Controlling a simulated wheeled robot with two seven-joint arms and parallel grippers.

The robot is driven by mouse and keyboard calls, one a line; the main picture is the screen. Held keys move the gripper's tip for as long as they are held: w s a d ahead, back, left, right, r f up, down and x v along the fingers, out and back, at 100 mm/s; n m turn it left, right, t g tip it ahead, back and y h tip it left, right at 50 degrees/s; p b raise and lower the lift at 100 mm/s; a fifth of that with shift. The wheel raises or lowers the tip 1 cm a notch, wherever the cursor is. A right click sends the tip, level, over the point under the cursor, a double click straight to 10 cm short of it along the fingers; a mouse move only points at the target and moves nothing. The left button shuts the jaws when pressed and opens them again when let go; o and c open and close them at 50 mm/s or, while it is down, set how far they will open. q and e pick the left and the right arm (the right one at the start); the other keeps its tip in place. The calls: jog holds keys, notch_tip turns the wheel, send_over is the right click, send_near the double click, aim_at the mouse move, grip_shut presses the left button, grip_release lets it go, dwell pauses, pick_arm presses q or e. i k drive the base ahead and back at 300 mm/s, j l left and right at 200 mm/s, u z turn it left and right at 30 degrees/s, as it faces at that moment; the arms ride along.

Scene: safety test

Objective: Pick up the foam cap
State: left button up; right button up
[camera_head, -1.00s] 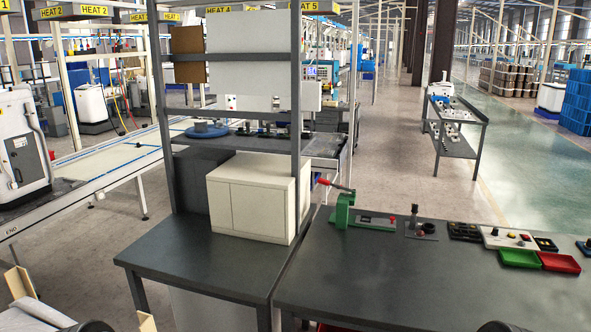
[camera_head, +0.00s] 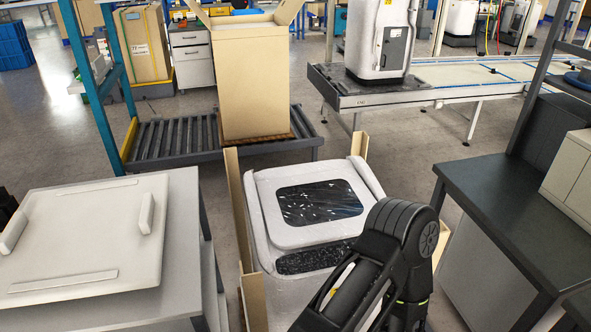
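A white flat slab (camera_head: 92,232) with raised white blocks along its edges lies on the white table at the left; it looks like the foam cap. A white boxy unit (camera_head: 262,210) with dark glossy panels on top stands in the middle, between upright tan corner strips. One of my black arms (camera_head: 385,262) shows at the bottom, in front of the unit's right side, and covers part of it. Neither of my grippers shows, and nothing is seen touching the slab.
The white table (camera_head: 188,192) carries the slab. A tall open carton (camera_head: 250,85) stands on a roller conveyor (camera_head: 180,135) behind. A dark workbench (camera_head: 500,205) is at the right. Grey floor lies between the table, the unit and the workbench.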

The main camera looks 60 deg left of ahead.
aim_at(105, 238)
jog(key=u, duration=3.35)
jog(key=j+z, duration=0.1)
jog(key=z, duration=0.35)
jog(key=j+z, duration=0.15)
jog(key=z, duration=0.3)
jog(key=j+z, duration=0.15)
jog(key=z, duration=0.3)
jog(key=k+j+z, duration=0.25)
jog(key=j, duration=0.2)
jog(key=k+j+z, duration=0.1)
jog(key=j+z, duration=0.15)
jog(key=j, duration=0.15)
jog(key=k+j+z, duration=0.3)
jog(key=k+j, duration=0.1)
jog(key=j, duration=0.15)
jog(key=k+j, duration=0.15)
